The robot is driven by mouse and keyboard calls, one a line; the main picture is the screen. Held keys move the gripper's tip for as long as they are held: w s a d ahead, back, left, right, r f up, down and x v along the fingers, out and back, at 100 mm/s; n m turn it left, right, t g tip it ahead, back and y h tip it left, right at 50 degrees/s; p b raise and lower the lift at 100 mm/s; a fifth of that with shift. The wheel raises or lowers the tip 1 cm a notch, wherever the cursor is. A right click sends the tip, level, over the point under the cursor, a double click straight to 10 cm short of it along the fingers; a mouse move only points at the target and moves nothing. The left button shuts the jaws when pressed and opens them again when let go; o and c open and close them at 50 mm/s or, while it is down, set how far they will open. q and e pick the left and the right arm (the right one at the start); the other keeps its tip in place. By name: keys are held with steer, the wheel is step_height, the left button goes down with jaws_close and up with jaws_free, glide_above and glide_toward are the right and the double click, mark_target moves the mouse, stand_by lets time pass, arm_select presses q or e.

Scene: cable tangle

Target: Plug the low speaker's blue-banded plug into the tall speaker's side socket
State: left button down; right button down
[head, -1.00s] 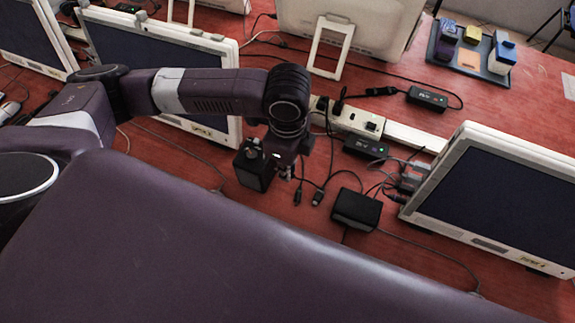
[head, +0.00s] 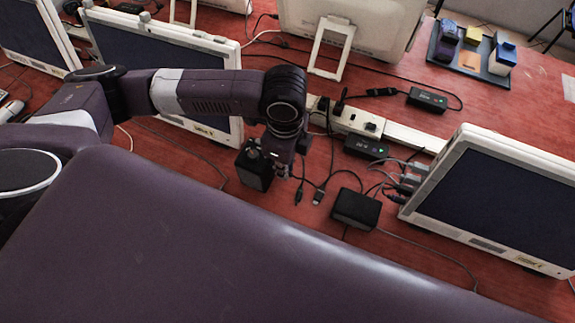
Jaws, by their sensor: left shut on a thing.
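The tall speaker (head: 252,170) appears to be the upright black box left of my left gripper. The low speaker (head: 357,209) appears to be the low, wide black box to the right, with cables near it. My left gripper (head: 282,171) points down close beside the tall speaker's right side. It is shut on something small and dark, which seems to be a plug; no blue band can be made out. The side socket is hidden or too small to see. Two dark loose cable ends (head: 318,197) lie between the boxes. My right gripper is not in view.
A white power strip (head: 350,120) and black adapters (head: 366,147) lie behind the gripper. A white-framed monitor (head: 490,200) stands at right, another (head: 150,60) behind my left arm. Thin cables cross the red table (head: 400,270). A tray of blocks (head: 472,55) sits far back.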

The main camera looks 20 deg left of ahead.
arm_select(q)
steer(key=shift+a+p, duration=0.55)
steer(key=shift+a, duration=0.35)
steer(key=shift+a, duration=0.4)
steer(key=c, duration=1.9)
jaws_free()
steer(key=shift+r, duration=0.1)
